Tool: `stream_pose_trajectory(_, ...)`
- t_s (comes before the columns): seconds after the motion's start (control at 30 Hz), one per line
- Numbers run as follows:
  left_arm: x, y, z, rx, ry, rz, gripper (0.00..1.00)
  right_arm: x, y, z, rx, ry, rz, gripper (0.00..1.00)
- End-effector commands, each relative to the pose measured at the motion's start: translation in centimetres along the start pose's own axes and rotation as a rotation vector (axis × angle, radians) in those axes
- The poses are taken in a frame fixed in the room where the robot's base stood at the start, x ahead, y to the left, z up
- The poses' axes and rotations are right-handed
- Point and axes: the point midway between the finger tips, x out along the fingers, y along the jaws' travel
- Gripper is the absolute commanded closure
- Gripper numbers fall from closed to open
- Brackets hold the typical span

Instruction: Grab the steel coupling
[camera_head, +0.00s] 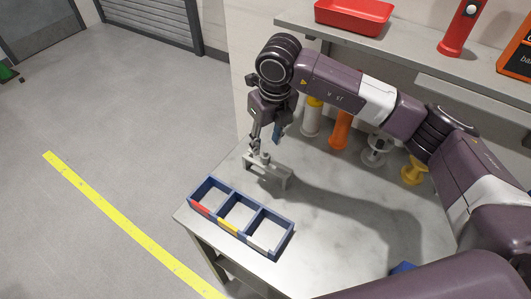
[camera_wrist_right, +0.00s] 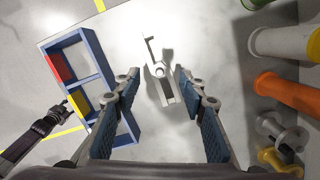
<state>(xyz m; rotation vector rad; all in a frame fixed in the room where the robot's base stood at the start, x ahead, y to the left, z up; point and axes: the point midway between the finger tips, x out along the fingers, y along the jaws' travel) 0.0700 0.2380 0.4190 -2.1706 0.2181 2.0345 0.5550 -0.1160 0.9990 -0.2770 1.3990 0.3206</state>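A grey bracket-like fixture (camera_head: 268,174) stands on the table under my right gripper (camera_head: 265,143). In the right wrist view the fixture (camera_wrist_right: 167,93) carries a small round metal part (camera_wrist_right: 159,70) and a bent crank-like arm (camera_wrist_right: 150,48). The round part may be the steel coupling; I cannot tell for certain. My right gripper (camera_wrist_right: 156,86) is open and empty, with its fingers spread above and on both sides of the fixture. What seems to be my left gripper (camera_wrist_right: 45,122) shows at the lower left of the wrist view; its finger state is unclear.
A blue three-compartment tray (camera_head: 247,207) with red, yellow and pale labels sits at the table's front-left edge. White, orange (camera_head: 341,130) and yellow (camera_head: 414,170) spool-like parts line the back. A red bin (camera_head: 353,16) is on the shelf. The table's middle right is clear.

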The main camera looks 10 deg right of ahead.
Motion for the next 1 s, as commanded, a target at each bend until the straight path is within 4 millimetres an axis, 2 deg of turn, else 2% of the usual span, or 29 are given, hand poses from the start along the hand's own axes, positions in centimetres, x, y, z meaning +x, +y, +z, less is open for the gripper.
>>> stream_pose_trajectory(0.07, -1.0, 0.0, 0.8, 0.001, -0.011, 0.001, 0.60, 0.6, 0.1, -0.2, 0.000, 0.005, 0.001, 0.61)
stream_pose_trajectory(0.17, -2.1, 0.1, 0.7, 0.001, -0.009, 0.001, 0.60, 2.0, 0.2, -0.5, 0.001, 0.006, 0.002, 0.61)
stream_pose_trajectory(0.33, -2.7, -0.3, -1.9, 0.001, 0.028, -0.003, 0.60, 4.3, 0.3, -0.6, 0.002, 0.002, 0.001, 0.61)
stream_pose_trajectory(0.47, -2.8, -0.6, -3.8, 0.001, 0.054, -0.006, 0.60, 5.0, 0.2, -0.6, 0.000, 0.001, 0.001, 0.61)
stream_pose_trajectory(0.63, -2.7, -0.5, -3.4, 0.001, 0.049, -0.005, 0.60, 5.1, 0.2, -0.6, 0.000, 0.000, 0.000, 0.61)
stream_pose_trajectory(0.83, -2.7, 0.0, -1.8, 0.000, 0.026, 0.000, 0.60, 5.1, 0.2, -0.6, 0.000, 0.000, 0.001, 0.82)
stream_pose_trajectory(1.0, -2.7, 0.1, -1.3, -0.001, 0.019, 0.001, 0.60, 5.0, 0.2, -0.5, 0.000, 0.000, 0.001, 1.00)
